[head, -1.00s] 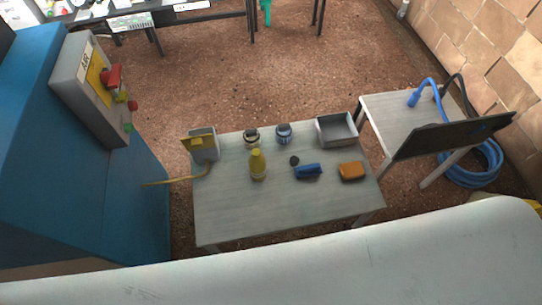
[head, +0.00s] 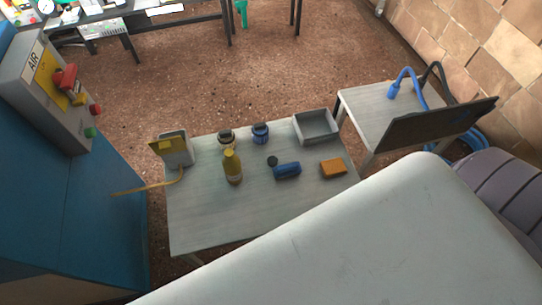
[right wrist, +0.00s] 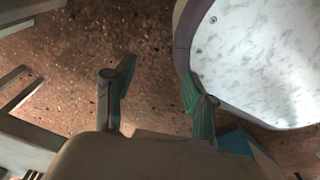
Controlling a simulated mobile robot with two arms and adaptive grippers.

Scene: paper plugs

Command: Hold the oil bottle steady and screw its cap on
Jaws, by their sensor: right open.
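The oil bottle (head: 233,168) is yellow-olive with a pale label and stands upright on the small grey table (head: 215,220), left of its middle. A small dark round piece (head: 272,161), perhaps the cap, lies on the table to the right of the bottle; it is too small to be sure. My right gripper (right wrist: 157,78) shows only in the right wrist view. It is open and empty above the brown floor, with neither bottle nor cap between its fingers. My left gripper is in neither view.
Beside the bottle are a blue object (head: 287,171), an orange block (head: 333,168), two small jars (head: 260,134) and a grey tray (head: 316,128). A yellow-and-grey box (head: 178,150) stands at the left edge. The table's front part is bare. A blue cabinet (head: 70,220) stands left.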

